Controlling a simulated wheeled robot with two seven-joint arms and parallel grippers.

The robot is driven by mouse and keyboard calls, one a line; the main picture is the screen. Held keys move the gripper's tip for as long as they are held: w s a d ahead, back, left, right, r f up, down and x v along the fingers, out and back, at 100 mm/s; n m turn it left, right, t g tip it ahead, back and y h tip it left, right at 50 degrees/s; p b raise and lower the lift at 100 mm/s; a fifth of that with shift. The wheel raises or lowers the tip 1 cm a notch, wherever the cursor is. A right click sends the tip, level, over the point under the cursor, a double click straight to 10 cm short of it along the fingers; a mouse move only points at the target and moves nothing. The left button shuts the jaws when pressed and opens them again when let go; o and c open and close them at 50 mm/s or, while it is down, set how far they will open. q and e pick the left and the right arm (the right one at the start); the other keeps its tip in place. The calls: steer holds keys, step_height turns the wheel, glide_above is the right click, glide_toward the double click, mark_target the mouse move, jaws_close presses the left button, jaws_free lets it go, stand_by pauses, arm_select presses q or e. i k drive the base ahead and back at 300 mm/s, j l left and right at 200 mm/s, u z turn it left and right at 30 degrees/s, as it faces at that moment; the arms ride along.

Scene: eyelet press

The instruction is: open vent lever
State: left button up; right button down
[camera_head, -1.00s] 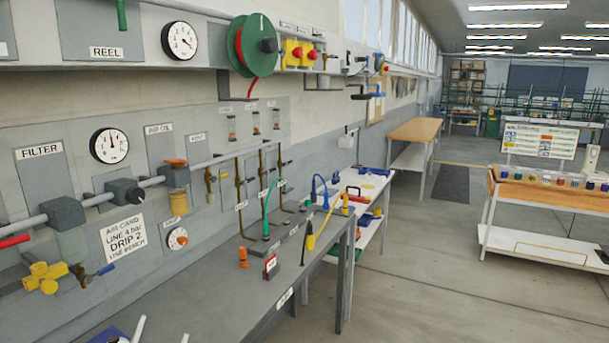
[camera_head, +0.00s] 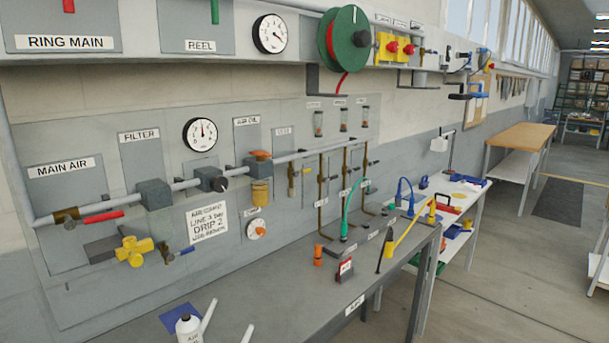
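The small plate with a hard-to-read label (camera_head: 283,132), which looks like VENT, is on the wall panel right of the air oil plate. Below it, a small brass valve with a yellowish lever (camera_head: 292,182) hangs from the grey pipe (camera_head: 230,178). The lever appears to point down, but it is too small to tell its exact setting.
A red lever (camera_head: 103,217) is on the main air valve at left. A yellow handwheel (camera_head: 134,251) and a blue lever (camera_head: 181,250) sit lower. The grey bench (camera_head: 300,305) below carries a white bottle (camera_head: 189,328) and an orange piece (camera_head: 318,254).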

mark_target(296, 173)
steer(key=u, duration=0.45)
steer(key=i+l+u, duration=0.3)
steer(key=l, duration=0.25)
steer(key=i+l+u, duration=0.3)
steer(key=l, duration=0.35)
steer(key=i+l+u, duration=0.15)
steer(key=l, duration=0.25)
steer(key=i+l, duration=0.1)
steer(key=l, duration=0.2)
steer(key=i+l, duration=0.15)
steer(key=l, duration=0.15)
steer(key=i+l, duration=0.1)
steer(key=l, duration=0.15)
